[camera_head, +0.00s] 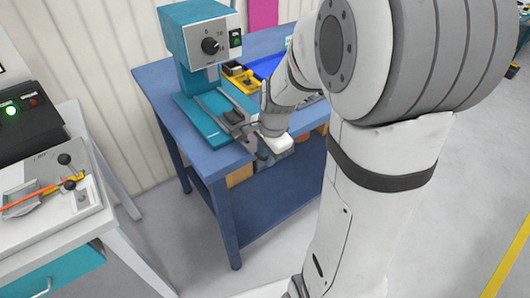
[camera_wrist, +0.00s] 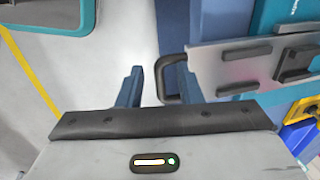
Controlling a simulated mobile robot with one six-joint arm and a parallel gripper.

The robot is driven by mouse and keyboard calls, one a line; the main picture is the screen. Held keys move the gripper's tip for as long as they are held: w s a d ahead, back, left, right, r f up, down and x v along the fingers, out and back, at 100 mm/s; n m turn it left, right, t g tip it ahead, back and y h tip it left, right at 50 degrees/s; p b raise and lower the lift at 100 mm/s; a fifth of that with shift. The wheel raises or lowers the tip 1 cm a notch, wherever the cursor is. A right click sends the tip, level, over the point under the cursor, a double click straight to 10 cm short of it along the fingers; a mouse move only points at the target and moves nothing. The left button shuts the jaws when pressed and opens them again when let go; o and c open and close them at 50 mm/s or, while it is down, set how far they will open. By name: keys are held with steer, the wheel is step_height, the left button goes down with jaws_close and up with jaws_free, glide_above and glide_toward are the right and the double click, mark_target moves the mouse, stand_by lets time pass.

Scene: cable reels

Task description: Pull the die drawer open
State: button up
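A dark loop handle (camera_wrist: 170,78) shows in the wrist view, beside the left end of a grey plate with black blocks (camera_wrist: 235,65). I take it for the die drawer's handle, but the drawer front cannot be made out. My gripper (camera_wrist: 160,82) is open, its two dark blue fingers apart. The handle appears between the fingertips, nearer the right one; contact cannot be told. In the head view my gripper (camera_head: 264,152) is at the front edge of the blue table (camera_head: 165,92), beside the teal press (camera_head: 200,45). My arm hides part of that edge.
A yellow bin (camera_head: 240,77) and a blue tray (camera_head: 266,65) sit behind the press base. A lower shelf (camera_head: 270,200) is under the table. A white bench with a machine (camera_head: 45,190) stands at left. Floor between them is clear.

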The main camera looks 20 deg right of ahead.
step_height(320, 180, up, 8)
steer(key=s, duration=0.1)
steer(key=shift+s+d+f, duration=0.15)
steer(key=shift+s+d, duration=0.1)
stand_by(0.4)
